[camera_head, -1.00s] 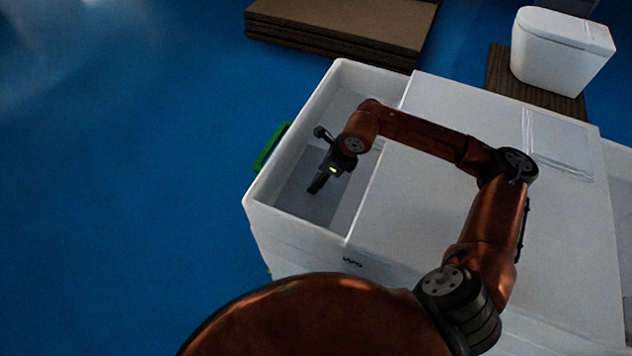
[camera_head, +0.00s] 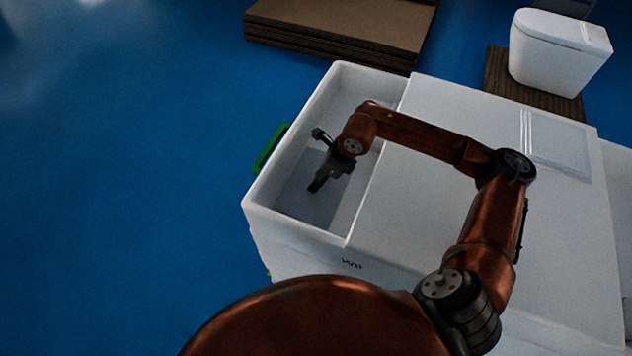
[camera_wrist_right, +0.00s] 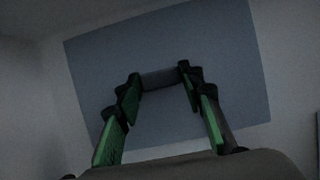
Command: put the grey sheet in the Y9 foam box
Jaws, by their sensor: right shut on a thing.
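The grey sheet (camera_head: 300,190) is inside the open white foam box (camera_head: 291,230), in its near part. Whether it rests on the floor of the box or hangs just above is hard to tell. My right gripper (camera_head: 316,188) reaches down into the box over the sheet. In the right wrist view the sheet (camera_wrist_right: 200,60) is a large blue-grey panel filling the middle. My green-padded right fingers (camera_wrist_right: 158,80) are shut on a small grey part at its middle. The dark label on the box front is too blurred to read surely. My left gripper is not in view.
A wide white surface (camera_head: 430,200) adjoins the box on the right, with a flat clear-edged piece (camera_head: 556,145) on it. A green part (camera_head: 268,149) shows outside the left wall. Brown boards (camera_head: 340,25) and a white toilet (camera_head: 560,52) stand behind. Blue floor at left is clear.

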